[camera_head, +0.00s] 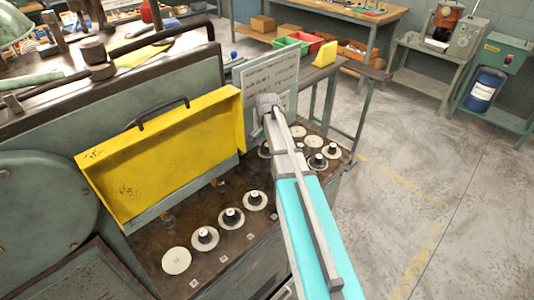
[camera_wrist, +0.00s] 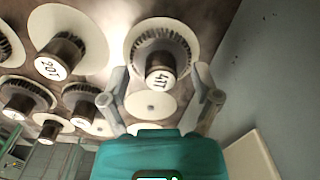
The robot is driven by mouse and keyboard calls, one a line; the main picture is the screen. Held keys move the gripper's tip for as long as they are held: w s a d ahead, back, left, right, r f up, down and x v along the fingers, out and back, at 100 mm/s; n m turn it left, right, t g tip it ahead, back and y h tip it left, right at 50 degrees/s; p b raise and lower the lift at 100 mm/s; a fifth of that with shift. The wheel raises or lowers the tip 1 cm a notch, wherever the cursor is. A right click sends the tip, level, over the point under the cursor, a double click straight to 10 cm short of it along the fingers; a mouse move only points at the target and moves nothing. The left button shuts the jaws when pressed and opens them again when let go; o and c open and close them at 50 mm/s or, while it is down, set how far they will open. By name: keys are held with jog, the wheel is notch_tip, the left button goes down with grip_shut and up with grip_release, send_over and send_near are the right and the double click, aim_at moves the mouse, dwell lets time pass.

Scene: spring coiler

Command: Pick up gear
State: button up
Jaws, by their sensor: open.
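In the wrist view, a dark toothed gear on a hub marked with what looks like "41T" (camera_wrist: 160,62) sits on a white disc, centred between and just beyond the fingertips. My gripper (camera_wrist: 158,80) is open, with one grey finger to each side of that gear. I cannot tell whether either finger touches it. Another gear, marked like "20T" (camera_wrist: 60,55), is on a white disc to the left. In the head view, gears stand on discs at the right end of the machine top, such as one gear (camera_head: 317,160).
A row of gears (camera_head: 232,217) and an empty white disc (camera_head: 177,260) lie along the machine's front edge. A raised yellow cover (camera_head: 165,150) stands behind them. A chart panel (camera_head: 270,75) rises behind my arm. The floor at right (camera_head: 420,170) is clear.

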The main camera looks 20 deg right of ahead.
jog(key=shift+f, duration=0.1)
dwell(0.6)
grip_shut()
